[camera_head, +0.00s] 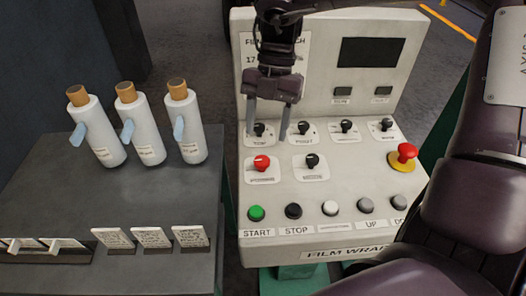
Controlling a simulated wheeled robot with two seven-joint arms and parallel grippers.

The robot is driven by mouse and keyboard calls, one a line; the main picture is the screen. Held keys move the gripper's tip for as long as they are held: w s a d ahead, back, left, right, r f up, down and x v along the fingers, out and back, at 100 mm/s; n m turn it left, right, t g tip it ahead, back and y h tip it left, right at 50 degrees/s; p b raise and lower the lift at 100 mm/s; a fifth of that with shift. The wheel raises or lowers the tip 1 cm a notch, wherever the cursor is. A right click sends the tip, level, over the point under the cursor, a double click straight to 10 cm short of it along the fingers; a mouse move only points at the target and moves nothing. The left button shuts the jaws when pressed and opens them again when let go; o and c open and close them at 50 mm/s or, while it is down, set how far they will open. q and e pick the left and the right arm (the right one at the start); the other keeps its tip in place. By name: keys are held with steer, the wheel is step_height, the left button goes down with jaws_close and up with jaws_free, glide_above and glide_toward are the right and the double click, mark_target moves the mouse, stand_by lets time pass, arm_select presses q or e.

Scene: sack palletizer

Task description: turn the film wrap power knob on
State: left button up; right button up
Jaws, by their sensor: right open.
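The film wrap control panel (330,245) stands in the middle, pale and sloped. A red knob (262,163) sits at the left of its lower knob row, with a black knob (312,161) to its right. The small labels are too blurred for me to tell which knob is the power one. My right gripper (267,133) comes down from above and is open. Its two fingers stand on either side of the upper-left black knob (260,129). I cannot tell whether they touch it. My left gripper is not in view.
A red emergency button (404,154) sits at the panel's right. A green START button (256,213) and other push buttons line the front. A dark display (369,52) is on the upright back.

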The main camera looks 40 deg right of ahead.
mark_target(262, 159)
steer(key=x, duration=0.6)
steer(key=shift+a+f, duration=0.15)
steer(key=shift+f, duration=0.05)
steer(key=shift+s, duration=0.1)
steer(key=c, duration=0.9)
